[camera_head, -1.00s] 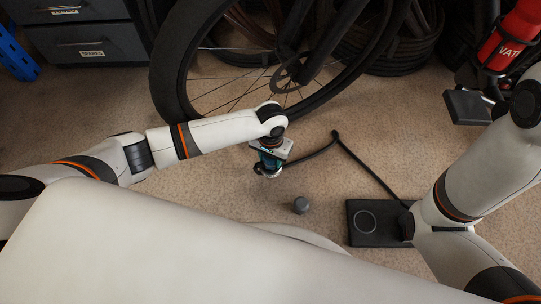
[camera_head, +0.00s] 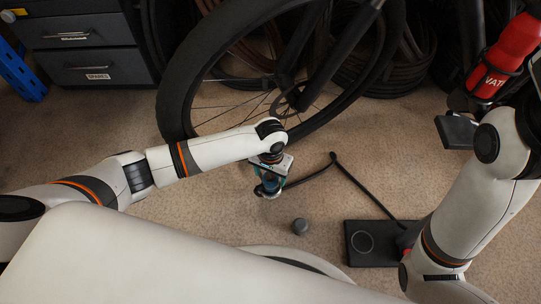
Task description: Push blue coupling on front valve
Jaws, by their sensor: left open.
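My left gripper (camera_head: 269,186) points down over the carpet, just in front of the bicycle's front wheel (camera_head: 171,98). Its jaws are open. A small blue-teal piece (camera_head: 262,187), which looks like the coupling, shows at its fingers. The fingers partly hide it, and I cannot tell whether they touch it. A black hose (camera_head: 310,177) runs from beside the gripper, bends, and leads to the black pump base (camera_head: 358,259). I cannot make out the front valve. My right arm comes in at the right, and its gripper is not in view.
A dark drawer cabinet (camera_head: 112,66) is at the back left. A red bottle (camera_head: 501,60) is at the upper right, above a dark flat block (camera_head: 455,131). Carpet between wheel and pump base is mostly clear.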

